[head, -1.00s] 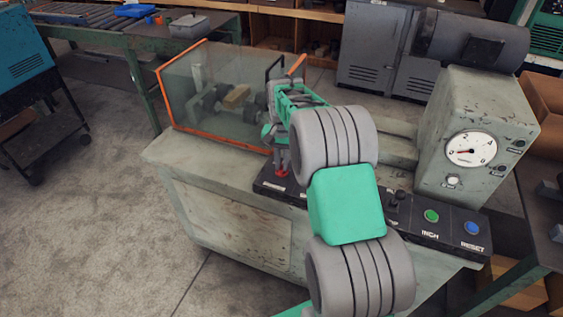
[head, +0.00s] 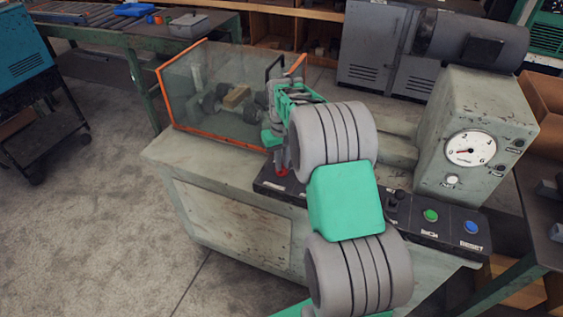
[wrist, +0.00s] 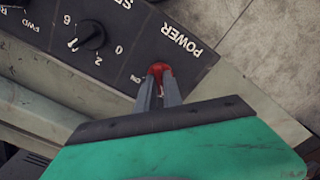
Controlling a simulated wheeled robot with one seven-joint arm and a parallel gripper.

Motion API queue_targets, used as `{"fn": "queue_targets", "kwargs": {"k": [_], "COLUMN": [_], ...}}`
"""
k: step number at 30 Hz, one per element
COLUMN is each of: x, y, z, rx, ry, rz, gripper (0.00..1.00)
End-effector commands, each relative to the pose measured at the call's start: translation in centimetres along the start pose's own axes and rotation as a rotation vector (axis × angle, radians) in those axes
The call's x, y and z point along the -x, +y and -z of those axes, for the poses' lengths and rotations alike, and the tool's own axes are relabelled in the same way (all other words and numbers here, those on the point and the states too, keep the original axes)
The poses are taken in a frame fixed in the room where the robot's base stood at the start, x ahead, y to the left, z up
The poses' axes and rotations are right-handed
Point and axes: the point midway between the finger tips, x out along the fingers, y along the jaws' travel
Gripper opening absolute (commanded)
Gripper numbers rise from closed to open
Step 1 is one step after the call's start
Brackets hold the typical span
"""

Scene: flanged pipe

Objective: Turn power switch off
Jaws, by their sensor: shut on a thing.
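The red power switch (wrist: 160,70) sits on the black control panel beside the word POWER in the wrist view. My gripper (wrist: 158,88) has its two grey fingers closed around the lower part of the red switch. In the head view a bit of red, the switch (head: 281,172), shows at the left end of the panel (head: 444,242). My arm hides most of the fingers there. Whether the switch stands at on or off cannot be told, as the fingers cover the lettering beside it.
A selector knob (wrist: 88,37) is close to the switch. The panel also carries a green button (head: 430,215), a blue button (head: 472,228) and a black lever (head: 397,197). A clear guard with an orange frame (head: 166,102) stands behind left. A gauge (head: 470,150) is at right.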

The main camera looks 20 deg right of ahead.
Motion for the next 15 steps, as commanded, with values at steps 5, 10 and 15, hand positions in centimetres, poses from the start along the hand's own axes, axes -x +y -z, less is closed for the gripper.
{"fn": "queue_targets", "kwargs": {"k": [5,10,15], "x": [0.09,0.09,0.09], "y": [0.01,0.00,0.00], "z": [0.06,0.07,0.06], "rx": [0.009,0.008,0.008], "ry": [0.002,0.002,0.002], "rz": [0.000,0.000,0.000], "gripper": [0.00,0.00,0.18]}}
